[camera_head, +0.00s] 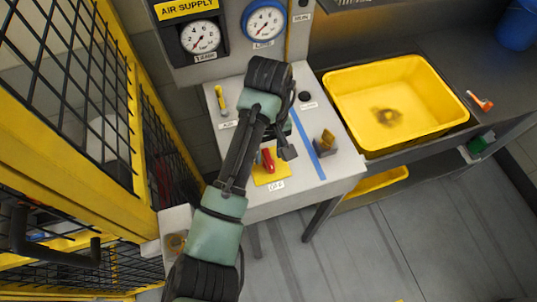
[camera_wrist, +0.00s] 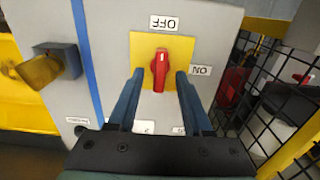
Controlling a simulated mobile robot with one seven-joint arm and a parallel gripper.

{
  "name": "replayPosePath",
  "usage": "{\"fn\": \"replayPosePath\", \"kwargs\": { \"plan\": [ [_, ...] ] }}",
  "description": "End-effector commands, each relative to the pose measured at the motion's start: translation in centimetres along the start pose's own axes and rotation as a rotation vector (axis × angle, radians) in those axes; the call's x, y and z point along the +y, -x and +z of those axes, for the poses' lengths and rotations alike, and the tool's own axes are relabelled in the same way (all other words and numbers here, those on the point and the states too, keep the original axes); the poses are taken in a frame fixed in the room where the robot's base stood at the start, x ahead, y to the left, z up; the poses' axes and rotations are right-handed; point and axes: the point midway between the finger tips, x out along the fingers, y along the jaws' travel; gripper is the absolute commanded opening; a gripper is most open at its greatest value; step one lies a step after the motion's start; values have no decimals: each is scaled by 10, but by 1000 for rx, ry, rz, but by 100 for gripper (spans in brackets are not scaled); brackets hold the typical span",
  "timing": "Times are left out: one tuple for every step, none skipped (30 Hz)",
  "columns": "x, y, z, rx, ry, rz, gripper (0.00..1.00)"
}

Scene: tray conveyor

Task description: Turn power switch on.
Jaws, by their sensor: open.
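The power switch is a red rotary knob (camera_wrist: 160,70) on a square yellow plate (camera_wrist: 142,45). In the wrist view its white mark points up towards the upside-down OFF label (camera_wrist: 164,22); the ON label (camera_wrist: 200,70) is to the right. In the head view the red knob (camera_head: 268,160) shows beside my arm on the grey panel. My gripper (camera_wrist: 159,77) is open, with one finger on each side of the knob in the wrist view. I cannot tell whether a finger touches it. In the head view my arm partly covers the plate.
A blue strip (camera_head: 306,145) and a brass-coloured lever (camera_head: 327,139) lie right of the switch; a yellow-handled valve (camera_head: 220,98) is far left. Two gauges (camera_head: 201,37) stand behind. A yellow bin (camera_head: 393,103) is at right, a yellow mesh fence (camera_head: 133,130) at left.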

Motion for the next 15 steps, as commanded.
{"fn": "replayPosePath", "kwargs": {
  "plan": [
    [-1,-5,0,-2,1,-1,50],
    [0,-8,0,-1,1,0,50],
    [-1,-10,0,-2,2,-1,50],
    [-1,-12,0,-1,1,-1,50],
    [0,-14,0,-1,1,0,50],
    [0,-15,0,0,1,0,50],
    [0,-16,0,0,1,0,50],
    [0,-16,0,0,1,0,50],
    [0,-16,0,0,1,0,50],
    [0,-16,0,0,1,0,50],
    [0,-16,0,0,1,0,50],
    [0,-16,0,0,0,0,50],
    [0,-16,0,0,0,0,50],
    [0,-16,0,0,0,0,50],
    [0,-16,0,0,1,0,45]
  ]
}}
